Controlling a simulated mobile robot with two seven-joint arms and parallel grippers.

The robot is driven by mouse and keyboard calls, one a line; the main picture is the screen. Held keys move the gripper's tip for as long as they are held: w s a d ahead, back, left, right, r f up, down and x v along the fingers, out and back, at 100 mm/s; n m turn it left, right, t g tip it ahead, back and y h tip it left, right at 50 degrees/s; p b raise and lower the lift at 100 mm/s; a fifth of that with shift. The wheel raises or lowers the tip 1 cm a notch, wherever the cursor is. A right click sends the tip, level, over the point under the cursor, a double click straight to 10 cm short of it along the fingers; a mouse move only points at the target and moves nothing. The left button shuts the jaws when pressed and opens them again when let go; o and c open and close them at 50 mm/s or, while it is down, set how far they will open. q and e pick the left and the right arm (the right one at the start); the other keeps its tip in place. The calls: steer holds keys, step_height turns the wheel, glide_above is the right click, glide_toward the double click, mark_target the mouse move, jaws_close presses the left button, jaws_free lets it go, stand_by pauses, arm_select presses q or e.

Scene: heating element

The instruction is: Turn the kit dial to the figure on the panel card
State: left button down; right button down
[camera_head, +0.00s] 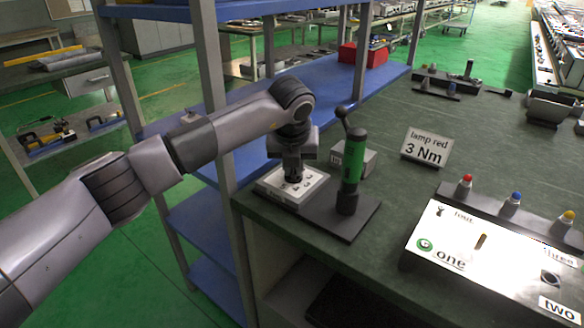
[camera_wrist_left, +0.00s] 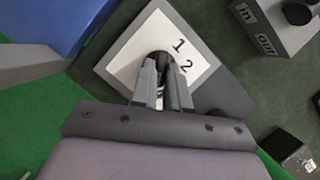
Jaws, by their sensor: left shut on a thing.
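The kit dial is a white plate (camera_head: 311,187) with figures around a dark knob, on a grey base at the table's near left corner. In the left wrist view, the plate (camera_wrist_left: 150,37) shows "1" and "2"; other figures are hidden by my gripper. My left gripper (camera_head: 293,180) points down onto the plate's middle and is shut on the dark knob (camera_wrist_left: 162,56). My left fingers (camera_wrist_left: 163,84) also show in the wrist view. The knob's pointer direction cannot be told. A standing card (camera_head: 427,147) reads "lamp red 3 Nm". My right gripper is out of view.
A green-handled tool (camera_head: 354,160) stands upright right beside the dial. A grey box (camera_wrist_left: 275,22) marked "in" and "out" is behind it. A white panel (camera_head: 462,250) with "one" to "four" labels lies at right, with red, blue and yellow-topped pegs behind. Shelf posts stand left.

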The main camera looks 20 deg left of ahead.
arm_select(q)
steer(key=n+y, duration=0.1)
steer(key=n, duration=0.2)
steer(key=shift+w+d+b, duration=0.1)
steer(key=shift+d+b, duration=0.05)
steer(key=shift+b, duration=0.25)
steer(key=n, duration=0.1)
steer(key=n+g+y, duration=0.1)
steer(key=n, duration=0.1)
steer(key=shift+w+d+n+b, duration=0.15)
steer(key=shift+n+b, duration=0.15)
steer(key=shift+b, duration=0.05)
steer(key=n+g+y, duration=0.1)
steer(key=n, duration=0.3)
steer(key=shift+w+r, duration=0.1)
steer(key=shift+w, duration=0.05)
steer(key=shift+n+g, duration=0.3)
steer(key=c, duration=1.1)
jaws_free()
steer(key=v, duration=0.7)
steer(key=shift+d, duration=0.15)
